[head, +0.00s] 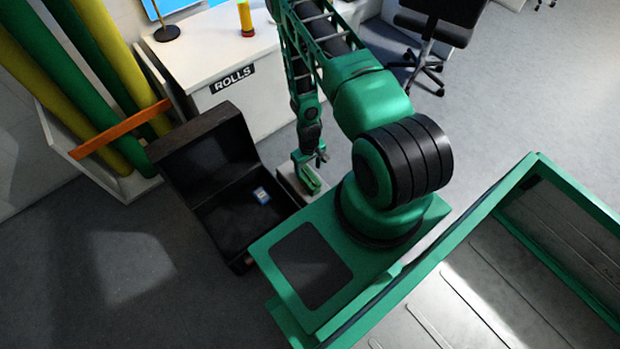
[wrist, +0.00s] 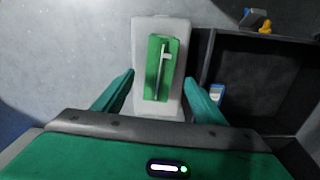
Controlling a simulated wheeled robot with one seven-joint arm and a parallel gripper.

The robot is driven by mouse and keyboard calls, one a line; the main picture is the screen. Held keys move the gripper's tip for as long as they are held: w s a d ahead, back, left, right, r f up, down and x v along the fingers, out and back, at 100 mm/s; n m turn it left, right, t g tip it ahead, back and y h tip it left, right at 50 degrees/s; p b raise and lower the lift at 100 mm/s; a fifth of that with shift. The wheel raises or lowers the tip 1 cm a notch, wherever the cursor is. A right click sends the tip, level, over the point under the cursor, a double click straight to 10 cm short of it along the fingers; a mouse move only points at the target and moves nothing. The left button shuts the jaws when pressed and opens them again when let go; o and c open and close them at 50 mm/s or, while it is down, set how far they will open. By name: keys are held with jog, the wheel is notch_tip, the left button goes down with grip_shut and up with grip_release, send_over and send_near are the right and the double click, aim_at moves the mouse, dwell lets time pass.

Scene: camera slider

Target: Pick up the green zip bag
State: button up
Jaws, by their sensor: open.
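The green zip bag (wrist: 154,68) lies on top of a pale box-like stand (wrist: 145,25) in the wrist view, with a light zip and pull along it. My gripper (wrist: 160,90) is open, its two green fingers apart on either side of the bag's near end, and nothing is held. In the head view my gripper (head: 312,160) points down just above the stand. The bag (head: 311,181) shows there as a small green patch close under the fingers. I cannot tell the exact gap between fingers and bag.
An open black case (head: 205,215) stands beside the stand, its lid raised, with a small blue-and-white item (head: 261,195) inside. A white counter labelled ROLLS (head: 200,80) and coloured rolls (head: 60,85) are behind. An office chair (head: 432,30) stands at the back. Grey floor is clear at left.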

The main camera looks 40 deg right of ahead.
aim_at(308, 175)
jog(key=shift+w+f, duration=0.15)
jog(key=shift+f, duration=3.15)
jog(key=c, duration=1.4)
jog(key=shift+o, duration=0.2)
jog(key=shift+r, duration=0.1)
jog(key=shift+r, duration=0.5)
jog(key=r, duration=0.1)
jog(key=a+r, duration=0.1)
jog(key=r, duration=0.1)
jog(key=shift+r, duration=0.3)
jog(key=s+a+r, duration=0.4)
jog(key=a+r, duration=0.2)
jog(key=a, duration=0.3)
jog(key=shift+a, duration=0.4)
jog(key=shift+r, duration=0.15)
